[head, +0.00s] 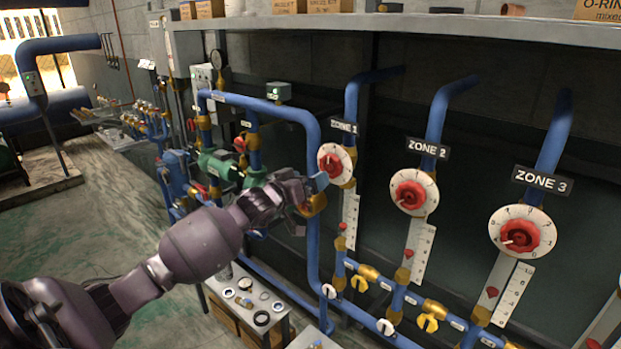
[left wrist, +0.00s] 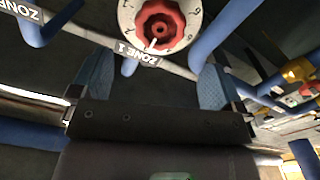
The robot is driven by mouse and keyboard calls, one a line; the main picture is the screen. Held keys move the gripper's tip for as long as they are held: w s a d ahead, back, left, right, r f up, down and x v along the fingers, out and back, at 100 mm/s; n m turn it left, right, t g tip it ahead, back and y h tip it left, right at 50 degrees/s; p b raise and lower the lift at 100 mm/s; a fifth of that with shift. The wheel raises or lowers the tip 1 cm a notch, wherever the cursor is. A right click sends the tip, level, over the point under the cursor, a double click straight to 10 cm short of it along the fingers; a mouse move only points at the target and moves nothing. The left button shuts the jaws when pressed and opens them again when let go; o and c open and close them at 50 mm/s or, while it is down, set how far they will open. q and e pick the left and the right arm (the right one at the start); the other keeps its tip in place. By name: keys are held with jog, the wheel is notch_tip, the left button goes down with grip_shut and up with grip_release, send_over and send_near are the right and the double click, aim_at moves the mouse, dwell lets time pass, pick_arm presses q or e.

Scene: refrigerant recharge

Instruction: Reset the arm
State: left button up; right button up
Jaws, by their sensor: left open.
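My left arm reaches in from the left in the head view. Its gripper (head: 312,203) is in front of the blue pipework, just below and left of the Zone 1 dial. In the left wrist view the gripper (left wrist: 152,80) has its two blue-padded fingers wide apart, with nothing held between them. The white Zone 1 dial with its red knob (head: 333,162) also shows at the top of the wrist view (left wrist: 160,28), beyond the fingers. I cannot tell whether the gripper touches the pipe. My right gripper is not in view.
Zone 2 (head: 410,194) and Zone 3 (head: 520,235) dials stand to the right, with white scales below. A low table (head: 250,300) holding rings and small parts is under my forearm. A shelf (head: 400,22) with boxes runs above. Open floor (head: 105,215) lies at left.

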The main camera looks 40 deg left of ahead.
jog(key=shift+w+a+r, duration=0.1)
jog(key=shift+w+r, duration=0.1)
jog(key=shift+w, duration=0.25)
pick_arm(q)
jog(key=s+d+f+m+g, duration=0.1)
jog(key=s+d+f+m, duration=0.1)
jog(key=s+d+f, duration=0.3)
jog(key=s+d+f+m+g+b, duration=0.1)
jog(key=s+d+f+m, duration=0.15)
jog(key=f, duration=0.45)
jog(key=s+d+f+m, duration=0.3)
jog(key=s+f, duration=0.2)
jog(key=f, duration=0.1)
jog(key=s+d+f+n+g+y+b, duration=0.1)
jog(key=s+d+f+n+g, duration=0.1)
jog(key=s+f, duration=0.6)
jog(key=s+d+f+n+g+b, duration=0.1)
jog(key=s+d+f+n+g, duration=0.1)
jog(key=s+d+f, duration=0.2)
jog(key=s+f, duration=0.3)
jog(key=s, duration=0.4)
jog(key=shift+s+f+y, duration=0.15)
jog(key=shift+f+y, duration=0.25)
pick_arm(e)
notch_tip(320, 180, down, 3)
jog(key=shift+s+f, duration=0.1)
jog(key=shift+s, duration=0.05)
